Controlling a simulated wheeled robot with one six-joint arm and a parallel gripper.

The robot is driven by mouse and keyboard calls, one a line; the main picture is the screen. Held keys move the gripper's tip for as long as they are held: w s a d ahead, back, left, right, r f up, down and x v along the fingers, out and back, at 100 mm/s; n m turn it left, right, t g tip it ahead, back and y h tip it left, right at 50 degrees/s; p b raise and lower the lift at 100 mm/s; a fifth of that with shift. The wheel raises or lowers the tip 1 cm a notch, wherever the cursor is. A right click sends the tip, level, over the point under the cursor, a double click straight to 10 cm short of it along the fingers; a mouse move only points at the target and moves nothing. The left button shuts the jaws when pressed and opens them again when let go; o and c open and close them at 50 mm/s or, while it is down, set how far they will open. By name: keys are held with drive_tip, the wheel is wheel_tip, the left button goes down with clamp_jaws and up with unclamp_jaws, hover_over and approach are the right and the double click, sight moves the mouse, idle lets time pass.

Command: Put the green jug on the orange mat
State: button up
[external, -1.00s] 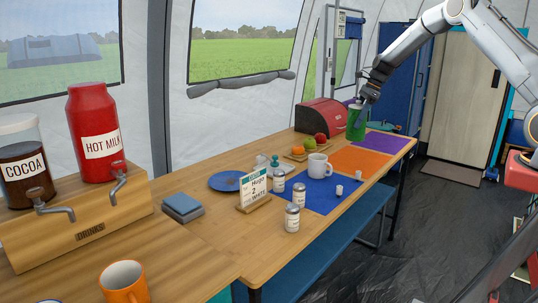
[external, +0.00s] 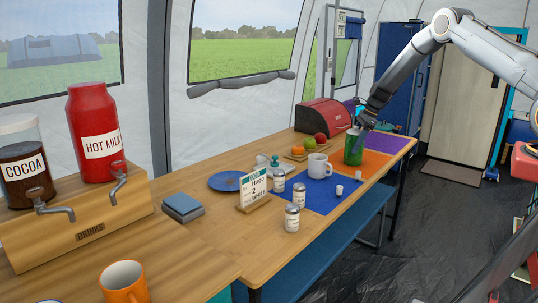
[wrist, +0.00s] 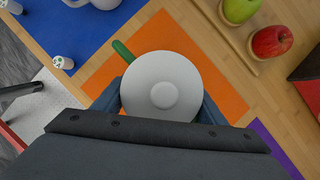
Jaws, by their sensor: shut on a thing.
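The green jug (external: 353,150) is upright in my gripper (external: 362,128), whose fingers are shut on it near its top. In the wrist view its round white top (wrist: 163,85) lies between the two blue fingers (wrist: 163,100), and its green handle (wrist: 122,50) points up and left. The orange mat (external: 377,165) lies under or just behind the jug in the external view. In the wrist view the mat (wrist: 205,45) spreads around the jug on its visible sides. I cannot tell whether the jug's base touches the mat.
A blue mat (external: 322,198) with a white mug (external: 319,166) and small shakers lies nearer the camera. A purple mat (external: 388,146) lies beyond. Fruit (external: 320,138) on a board and a red bread box (external: 323,115) stand toward the tent wall.

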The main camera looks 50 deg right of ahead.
drive_tip(key=shift+f, duration=0.1)
drive_tip(key=o, duration=1.4)
